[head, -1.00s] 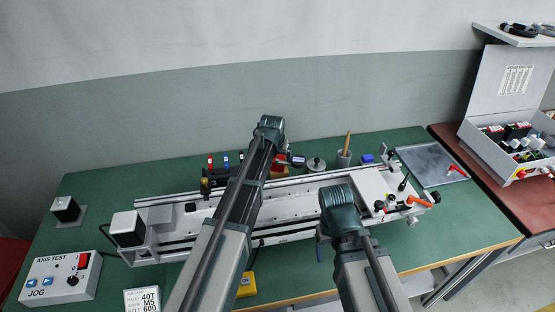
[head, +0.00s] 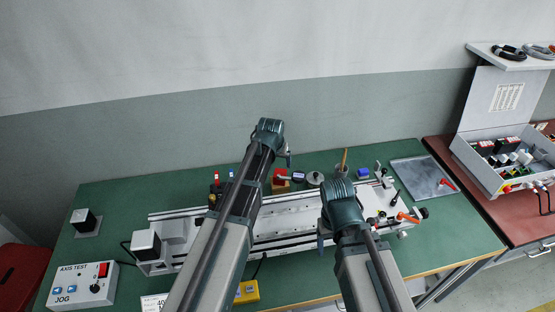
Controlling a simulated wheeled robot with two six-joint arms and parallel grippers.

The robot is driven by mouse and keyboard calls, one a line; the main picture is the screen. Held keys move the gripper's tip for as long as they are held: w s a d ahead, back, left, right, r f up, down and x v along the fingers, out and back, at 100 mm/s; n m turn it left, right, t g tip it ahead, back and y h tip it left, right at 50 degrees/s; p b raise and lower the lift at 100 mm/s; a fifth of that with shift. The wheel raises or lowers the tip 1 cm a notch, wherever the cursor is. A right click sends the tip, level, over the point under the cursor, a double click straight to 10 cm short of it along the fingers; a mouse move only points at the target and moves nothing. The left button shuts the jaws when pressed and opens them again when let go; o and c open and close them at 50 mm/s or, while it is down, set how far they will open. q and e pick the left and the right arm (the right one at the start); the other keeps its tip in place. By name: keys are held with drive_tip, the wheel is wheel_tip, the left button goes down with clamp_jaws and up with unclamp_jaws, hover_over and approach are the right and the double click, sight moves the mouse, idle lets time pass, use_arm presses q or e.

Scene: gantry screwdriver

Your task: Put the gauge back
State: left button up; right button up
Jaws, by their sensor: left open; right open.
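A small dark device with a pale display (head: 298,177), which looks like the gauge, is behind the linear axis (head: 285,222), beside a red and orange block (head: 280,182). It is too small to tell whether it rests in a holder. My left gripper (head: 289,161) is open, mostly hidden behind its wrist, and appears above and just left of the device in the picture. My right gripper (head: 320,238) is open and empty over the front of the axis, partly hidden by its own wrist.
A round grey piece (head: 315,179), a cup with a wooden handle (head: 341,171) and a blue block (head: 363,172) stand behind the axis. A grey tray (head: 418,180) lies right. A jog box (head: 83,287) and a yellow box (head: 247,291) are in front.

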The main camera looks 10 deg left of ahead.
use_arm(q)
drive_tip(key=s+d, duration=0.2)
drive_tip(key=s, duration=0.2)
drive_tip(key=s+d+m+g, duration=0.1)
drive_tip(key=s+d, duration=0.1)
drive_tip(key=s, duration=0.3)
drive_tip(key=s+d+f+g, duration=0.1)
drive_tip(key=s+d, duration=0.1)
drive_tip(key=s, duration=0.2)
drive_tip(key=shift+s+d+f+m, duration=0.1)
drive_tip(key=shift+s+d+m, duration=0.2)
drive_tip(key=shift+s+m, duration=0.1)
drive_tip(key=s+d+m+g+y, duration=0.1)
drive_tip(key=s+d+m+g, duration=0.1)
drive_tip(key=s, duration=1.2)
drive_tip(key=shift+s+d+f+g, duration=0.15)
drive_tip(key=shift+d+g, duration=0.25)
drive_tip(key=shift+d, duration=0.05)
